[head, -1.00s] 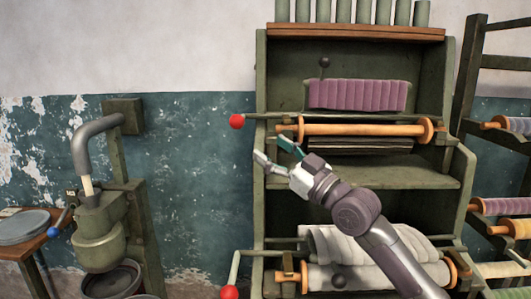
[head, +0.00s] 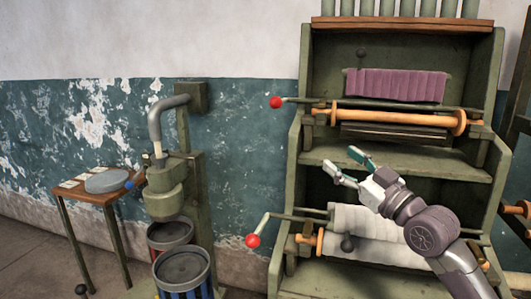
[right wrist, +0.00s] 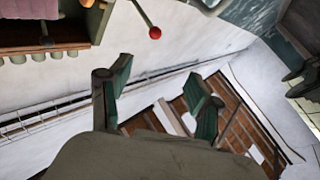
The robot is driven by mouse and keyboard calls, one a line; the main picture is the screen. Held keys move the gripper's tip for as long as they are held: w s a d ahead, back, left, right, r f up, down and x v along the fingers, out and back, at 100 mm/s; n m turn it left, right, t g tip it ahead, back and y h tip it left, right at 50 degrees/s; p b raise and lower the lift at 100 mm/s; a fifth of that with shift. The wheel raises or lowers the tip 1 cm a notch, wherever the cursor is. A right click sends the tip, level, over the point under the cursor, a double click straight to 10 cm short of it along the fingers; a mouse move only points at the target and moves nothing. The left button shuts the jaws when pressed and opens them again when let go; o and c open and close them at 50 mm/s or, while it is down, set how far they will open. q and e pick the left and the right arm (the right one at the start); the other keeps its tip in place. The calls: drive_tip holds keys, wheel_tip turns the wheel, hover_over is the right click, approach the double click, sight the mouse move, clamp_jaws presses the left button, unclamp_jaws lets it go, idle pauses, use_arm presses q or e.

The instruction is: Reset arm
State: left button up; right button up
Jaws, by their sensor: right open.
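My right gripper (head: 341,161) is open and empty in the head view, pointing left in front of the green rack (head: 306,190). It shows just below the upper wooden roller (head: 395,116) and above the pale cloth roll (head: 375,250). In the right wrist view its two green-padded fingers (right wrist: 163,92) stand wide apart with nothing between them. My left gripper is not in view.
Red-knobbed levers (head: 275,102) (head: 253,241) stick out from the rack's left side. A green press (head: 165,190) stands left, with buckets (head: 182,268) below it. A small table (head: 95,195) stands farther left.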

drive_tip(key=s+a+f+m+g+h, duration=0.15)
drive_tip(key=s+f, duration=0.25)
drive_tip(key=f, duration=0.6)
drive_tip(key=s+a+f+g+h, duration=0.1)
drive_tip(key=s+f+g+h, duration=0.15)
drive_tip(key=f, duration=0.65)
drive_tip(key=s+a+f+m+g+h, duration=0.15)
drive_tip(key=s+f, duration=0.35)
drive_tip(key=f, duration=0.5)
drive_tip(key=s+d+f+m+g+h, duration=0.2)
drive_tip(key=s+d+f+g+h, duration=0.15)
drive_tip(key=s+f, duration=0.7)
drive_tip(key=s+d+f+m+g+h, duration=0.2)
drive_tip(key=s+d+f+m+g, duration=0.25)
drive_tip(key=s, duration=1.15)
wheel_tip(320, 180, down, 22)
drive_tip(key=f+n+g+p, duration=0.1)
drive_tip(key=n+g+p, duration=0.1)
drive_tip(key=p, duration=0.1)
use_arm(q)
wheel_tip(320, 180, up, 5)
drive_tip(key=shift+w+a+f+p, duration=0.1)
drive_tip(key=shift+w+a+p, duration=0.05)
drive_tip(key=shift+p, duration=0.8)
use_arm(e)
drive_tip(key=s+d+f+g, duration=0.1)
drive_tip(key=s+d+f, duration=0.1)
drive_tip(key=s+f, duration=1.3)
drive_tip(key=s, duration=0.3)
drive_tip(key=shift+d, duration=0.25)
